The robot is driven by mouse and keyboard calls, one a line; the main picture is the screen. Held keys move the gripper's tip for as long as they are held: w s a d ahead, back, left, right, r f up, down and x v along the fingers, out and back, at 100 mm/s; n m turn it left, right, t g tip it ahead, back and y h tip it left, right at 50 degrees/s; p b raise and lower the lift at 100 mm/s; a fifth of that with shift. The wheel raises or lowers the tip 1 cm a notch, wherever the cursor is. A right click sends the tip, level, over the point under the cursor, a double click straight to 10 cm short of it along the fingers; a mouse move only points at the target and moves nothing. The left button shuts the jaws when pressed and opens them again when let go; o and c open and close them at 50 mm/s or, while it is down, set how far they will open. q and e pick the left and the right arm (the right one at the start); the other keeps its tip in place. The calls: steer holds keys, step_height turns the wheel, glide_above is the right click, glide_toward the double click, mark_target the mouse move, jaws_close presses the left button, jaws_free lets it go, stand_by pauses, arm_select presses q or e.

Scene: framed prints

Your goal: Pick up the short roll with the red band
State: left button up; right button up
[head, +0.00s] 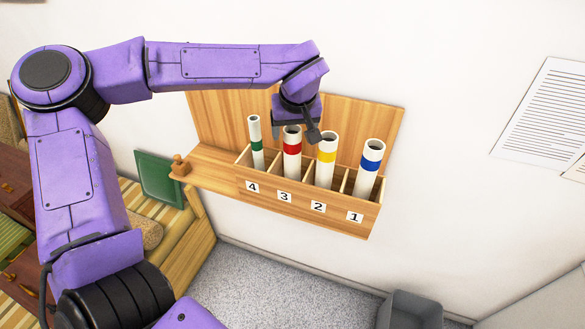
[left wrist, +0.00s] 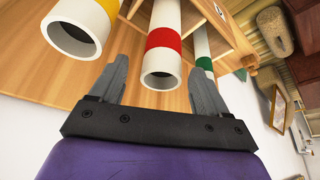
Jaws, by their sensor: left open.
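The short roll with the red band (head: 291,147) stands in compartment 3 of the wooden wall rack (head: 310,211). It is a white hollow tube, and its open end shows in the left wrist view, where the red-banded roll (left wrist: 162,45) is between the finger lines, a little beyond the tips. My left gripper (head: 294,128) is above and beside this roll in the head view, partly covering its top. In the left wrist view the left gripper (left wrist: 158,82) is open, with no visible contact on the roll. My right gripper is not in view.
A green-banded thinner roll (head: 256,144) stands in compartment 4, a yellow-banded roll (head: 326,160) in compartment 2, a blue-banded roll (head: 370,168) in compartment 1. Neighbours stand close on both sides. A grey bin (head: 410,312) is on the floor below.

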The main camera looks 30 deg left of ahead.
arm_select(q)
steer(key=x, duration=0.3)
steer(key=shift+w+a+f, duration=0.1)
steer(key=shift+a+f, duration=0.2)
steer(key=c, duration=1.4)
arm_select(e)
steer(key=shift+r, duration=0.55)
arm_select(q)
steer(key=shift+r+p, duration=0.1)
steer(key=shift+p, duration=0.2)
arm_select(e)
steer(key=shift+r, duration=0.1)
